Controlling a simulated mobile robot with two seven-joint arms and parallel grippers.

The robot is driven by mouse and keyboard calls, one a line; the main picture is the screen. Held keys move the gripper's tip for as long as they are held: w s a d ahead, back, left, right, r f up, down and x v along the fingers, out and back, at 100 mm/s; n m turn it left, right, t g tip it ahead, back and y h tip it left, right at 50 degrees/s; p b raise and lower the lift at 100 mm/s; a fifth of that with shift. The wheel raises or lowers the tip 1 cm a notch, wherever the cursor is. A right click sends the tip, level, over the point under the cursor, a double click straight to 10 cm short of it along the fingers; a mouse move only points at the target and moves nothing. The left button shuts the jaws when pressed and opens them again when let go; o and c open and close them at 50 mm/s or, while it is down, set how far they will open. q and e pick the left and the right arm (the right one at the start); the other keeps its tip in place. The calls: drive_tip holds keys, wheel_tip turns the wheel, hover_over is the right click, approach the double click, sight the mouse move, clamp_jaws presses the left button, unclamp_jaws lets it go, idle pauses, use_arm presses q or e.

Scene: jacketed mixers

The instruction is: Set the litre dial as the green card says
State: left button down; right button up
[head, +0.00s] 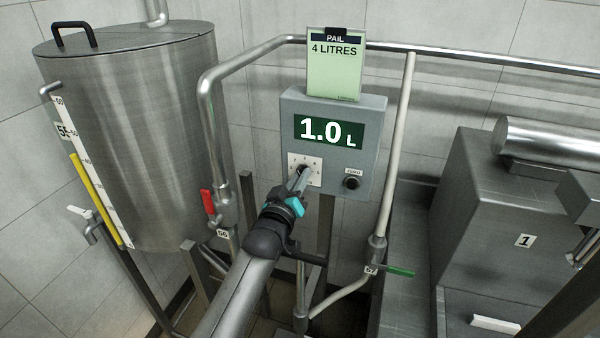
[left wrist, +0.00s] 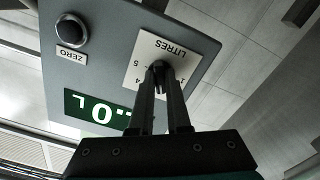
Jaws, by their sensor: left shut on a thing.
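The green card (head: 335,72) hangs above the control box and reads "PAIL 4 LITRES". The grey control box (head: 368,110) has a green display (head: 329,132) showing 1.0 L. The litre dial sits on a white scale plate (head: 315,164) at the lower left of the box; the plate also shows upside down in the left wrist view (left wrist: 150,50). My left gripper (head: 302,174) is shut on the dial's dark knob (left wrist: 158,67). The fingers hide most of the knob and part of the scale. My right gripper is not in view.
A black ZERO button (head: 351,183) is right of the dial. A steel tank (head: 140,130) with a yellow level gauge stands left. A red-handled valve (head: 208,202) and a green-handled valve (head: 400,271) flank the box on pipes. Steel machine 1 (head: 480,200) stands right.

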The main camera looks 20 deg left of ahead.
use_arm(q)
drive_tip(key=shift+m+p, duration=0.85)
drive_tip(key=shift+m, duration=6.25)
drive_tip(key=c, duration=0.9)
unclamp_jaws()
drive_tip(key=s, duration=1.5)
drive_tip(key=shift+s+a, duration=0.15)
drive_tip(key=shift+a, duration=0.1)
